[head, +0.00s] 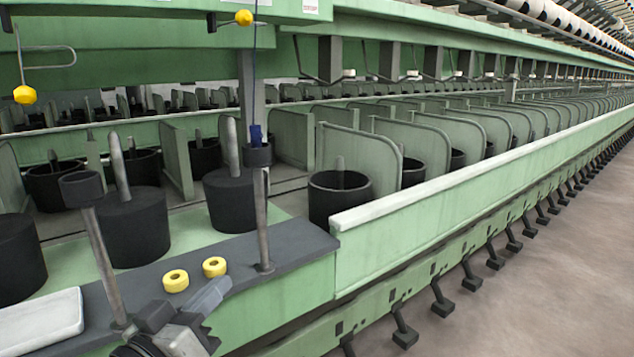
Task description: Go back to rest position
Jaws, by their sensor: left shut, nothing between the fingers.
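My left gripper (217,292) shows at the bottom of the head view, low at the left of the middle. Its grey fingers are shut and empty, pointing up and to the right. It is near the dark front ledge (290,243) of the green spinning frame, just below two yellow rings (214,267). I cannot tell whether it touches the ledge. My right gripper is not in view.
A metal post with a black cap (82,188) stands close to the gripper, and a thinner post (262,225) stands to its right. Black cans (136,228) stand behind the ledge. A white block (40,322) lies left. Open floor (540,300) is at right.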

